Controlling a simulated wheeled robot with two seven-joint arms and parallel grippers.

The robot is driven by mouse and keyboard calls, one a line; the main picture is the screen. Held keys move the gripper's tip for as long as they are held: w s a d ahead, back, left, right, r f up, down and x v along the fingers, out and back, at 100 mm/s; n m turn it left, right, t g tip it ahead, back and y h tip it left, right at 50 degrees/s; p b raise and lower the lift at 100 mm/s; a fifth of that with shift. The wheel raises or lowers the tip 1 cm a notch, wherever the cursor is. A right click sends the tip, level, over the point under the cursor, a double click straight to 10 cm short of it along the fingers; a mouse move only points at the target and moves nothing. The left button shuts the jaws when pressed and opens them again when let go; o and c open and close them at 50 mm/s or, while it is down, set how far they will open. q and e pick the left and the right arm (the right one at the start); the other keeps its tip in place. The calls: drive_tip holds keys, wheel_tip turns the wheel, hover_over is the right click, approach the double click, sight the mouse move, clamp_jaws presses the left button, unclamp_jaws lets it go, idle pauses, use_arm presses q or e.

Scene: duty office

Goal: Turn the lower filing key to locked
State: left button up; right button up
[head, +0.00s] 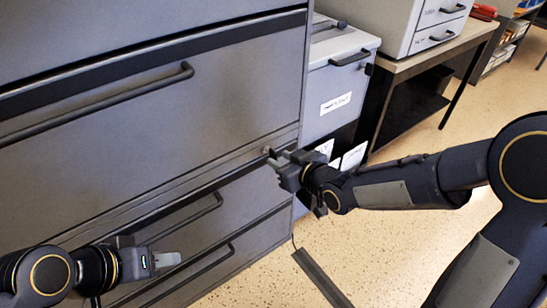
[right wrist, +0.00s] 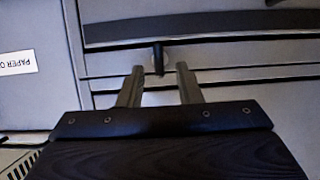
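The lower filing key (head: 267,150) is on the narrow strip near the right edge of the grey filing cabinet (head: 215,90), between a large upper drawer and the lower drawers. In the right wrist view the key (right wrist: 158,57) is a small dark upright shape. My right gripper (head: 277,162) is at the key. In the right wrist view its two fingers (right wrist: 160,70) are apart, one each side of the key's line, with the key at or just beyond their tips. Contact cannot be told. My left gripper (head: 168,260) is low in front of the lower drawers, away from the key; its finger gap is unclear.
Drawer handles (head: 110,100) stick out from the cabinet front. A light grey cabinet (head: 342,85) with paper labels stands to its right, then a table (head: 440,45) bearing a drawer unit (head: 415,22). The speckled floor at right is mostly open.

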sight(277, 157)
drive_tip(key=shift+b+x, duration=0.35)
drive_tip(key=shift+x, duration=1.85)
clamp_jaws()
